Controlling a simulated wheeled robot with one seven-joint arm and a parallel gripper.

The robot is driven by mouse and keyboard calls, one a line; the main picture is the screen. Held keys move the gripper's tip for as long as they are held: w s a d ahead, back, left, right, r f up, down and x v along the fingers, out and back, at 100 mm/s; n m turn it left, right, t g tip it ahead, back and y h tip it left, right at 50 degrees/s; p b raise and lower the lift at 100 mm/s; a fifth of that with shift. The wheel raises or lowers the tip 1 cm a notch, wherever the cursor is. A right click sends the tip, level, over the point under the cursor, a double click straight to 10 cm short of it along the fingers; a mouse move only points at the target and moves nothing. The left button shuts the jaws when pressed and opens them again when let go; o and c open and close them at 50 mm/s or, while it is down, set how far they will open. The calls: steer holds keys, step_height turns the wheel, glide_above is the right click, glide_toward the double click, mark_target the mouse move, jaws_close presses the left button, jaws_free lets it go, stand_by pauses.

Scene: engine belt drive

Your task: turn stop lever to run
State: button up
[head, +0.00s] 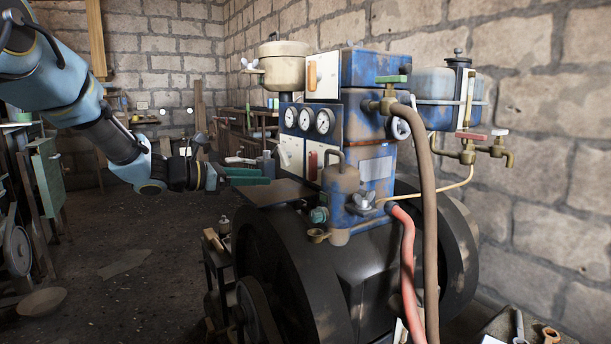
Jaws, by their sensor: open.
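The blue engine block (363,68) stands at the centre above dark wheels. An orange upright handle (312,75) sits on a white plate on its upper front. A red upright handle (312,165) sits on a lower white plate. I cannot tell which of these is the stop lever; no lettering is legible. My gripper (252,176), with green fingers, reaches in from the left. It appears just left of the lower white plate, and its fingers point right toward the red handle. It is open, and I see nothing between the fingers. Its depth from the plate is unclear.
Three round gauges (307,120) sit above the lower plate. A red hose (405,255) and a brown hose (428,200) hang at the right. Large dark wheels (285,270) fill the space below.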

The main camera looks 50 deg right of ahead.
steer(key=n+h, duration=0.2)
glide_toward(310, 160)
steer(key=p+x, duration=0.1)
steer(key=x, duration=0.8)
steer(key=shift+p, duration=0.4)
steer(key=shift+c, duration=0.2)
jaws_close()
